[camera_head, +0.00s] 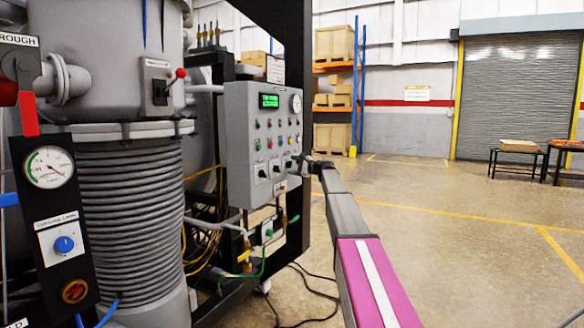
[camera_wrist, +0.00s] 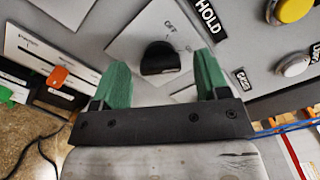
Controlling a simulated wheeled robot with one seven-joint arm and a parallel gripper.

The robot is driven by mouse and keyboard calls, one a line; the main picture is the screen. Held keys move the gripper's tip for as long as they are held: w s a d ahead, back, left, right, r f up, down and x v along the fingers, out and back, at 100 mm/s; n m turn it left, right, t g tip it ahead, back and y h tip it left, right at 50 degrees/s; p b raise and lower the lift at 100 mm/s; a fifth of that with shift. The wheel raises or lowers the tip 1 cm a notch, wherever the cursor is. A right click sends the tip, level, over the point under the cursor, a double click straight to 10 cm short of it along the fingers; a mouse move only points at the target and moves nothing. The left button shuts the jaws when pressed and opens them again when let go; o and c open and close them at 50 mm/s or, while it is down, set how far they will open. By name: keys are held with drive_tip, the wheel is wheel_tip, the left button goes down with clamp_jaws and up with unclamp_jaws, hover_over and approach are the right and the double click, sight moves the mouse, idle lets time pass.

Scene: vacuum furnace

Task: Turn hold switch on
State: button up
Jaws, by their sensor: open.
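The hold switch (camera_wrist: 160,58) is a black rotary knob on a light square plate, with OFF printed by it and a black HOLD label (camera_wrist: 209,18) beside the plate. In the wrist view my gripper (camera_wrist: 157,80) is open, with one green finger on each side of the knob. I cannot tell whether the fingers touch it. The knob's exact setting is hard to read. In the head view my gripper (camera_head: 297,162) is small at the right edge of the grey control panel (camera_head: 238,110), by its lower row of switches.
A yellow button (camera_wrist: 293,10) and a white button (camera_wrist: 297,64) sit close on the right in the wrist view. An orange switch (camera_wrist: 58,76) is on the left. The furnace (camera_head: 125,210) stands left of the panel. The floor (camera_head: 430,210) to the right is open.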

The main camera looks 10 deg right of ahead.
drive_tip(key=v, duration=1)
drive_tip(key=s+a+f+n+g+h, duration=0.2)
drive_tip(key=s+a+f, duration=0.1)
drive_tip(key=s+f, duration=0.55)
drive_tip(key=s+a+f+n+g+h, duration=0.2)
drive_tip(key=s+a+f, duration=0.3)
drive_tip(key=f, duration=0.7)
drive_tip(key=s+a+f+n+g+h, duration=0.2)
drive_tip(key=s+f, duration=0.6)
drive_tip(key=f, duration=0.2)
drive_tip(key=s+f+n+g+h, duration=0.1)
drive_tip(key=s+f, duration=0.4)
drive_tip(key=s, duration=0.5)
drive_tip(key=s+d+f+n+g+h, duration=0.1)
drive_tip(key=s+f+n+h, duration=0.3)
drive_tip(key=s, duration=0.5)
drive_tip(key=s+f+n+g+h, duration=0.2)
drive_tip(key=s+f+h, duration=0.1)
drive_tip(key=s+f, duration=0.5)
drive_tip(key=s, duration=0.2)
drive_tip(key=shift+s+d+g+h, duration=0.3)
drive_tip(key=shift+s+d, duration=0.05)
